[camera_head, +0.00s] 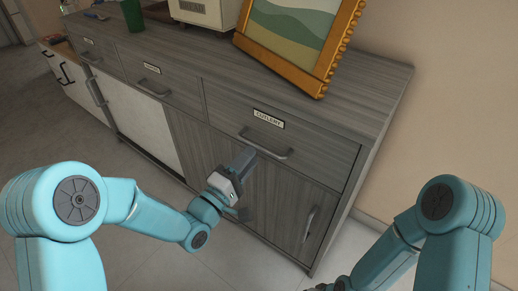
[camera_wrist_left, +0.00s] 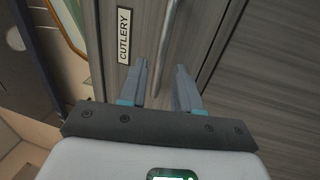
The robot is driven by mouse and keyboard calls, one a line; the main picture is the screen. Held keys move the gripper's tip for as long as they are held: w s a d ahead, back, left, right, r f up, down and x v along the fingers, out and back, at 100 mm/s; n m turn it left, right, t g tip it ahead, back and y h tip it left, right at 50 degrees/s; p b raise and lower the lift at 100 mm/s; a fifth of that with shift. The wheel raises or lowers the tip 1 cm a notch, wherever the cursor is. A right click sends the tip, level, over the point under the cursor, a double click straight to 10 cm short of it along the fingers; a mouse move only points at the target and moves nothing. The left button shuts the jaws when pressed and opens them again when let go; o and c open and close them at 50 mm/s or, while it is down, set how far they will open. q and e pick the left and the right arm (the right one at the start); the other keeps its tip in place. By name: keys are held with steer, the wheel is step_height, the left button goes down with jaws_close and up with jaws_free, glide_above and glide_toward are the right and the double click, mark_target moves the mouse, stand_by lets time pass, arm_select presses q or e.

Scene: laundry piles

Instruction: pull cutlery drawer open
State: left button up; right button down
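The cutlery drawer (camera_head: 325,150) is the rightmost top drawer of a grey wood-grain cabinet and looks shut. Its label reads CUTLERY (camera_head: 268,119); in the left wrist view the label (camera_wrist_left: 124,36) stands left of the handle. The bar handle (camera_head: 266,146) runs along the drawer front, and it shows in the left wrist view (camera_wrist_left: 174,35). My left gripper (camera_head: 245,158) is at the handle's left end. In the left wrist view its fingers (camera_wrist_left: 160,66) are apart, with the handle's line between them; contact cannot be told. My right gripper is barely visible at the bottom edge (camera_head: 325,287).
A gold-framed picture (camera_head: 300,38) leans on the cabinet top (camera_head: 210,58), near a white appliance (camera_head: 202,10) and a green container (camera_head: 132,15). More drawers (camera_head: 155,76) lie left. A door handle (camera_head: 309,224) sticks out below the cutlery drawer. Tiled floor (camera_head: 215,262) is clear in front.

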mark_target(258, 146)
arm_select(q)
steer(key=x, duration=0.5)
steer(key=shift+b, duration=0.3)
jaws_close()
arm_select(e)
steer(key=shift+w+d+f, duration=0.1)
steer(key=shift+f, duration=0.25)
arm_select(q)
steer(key=shift+a, duration=0.15)
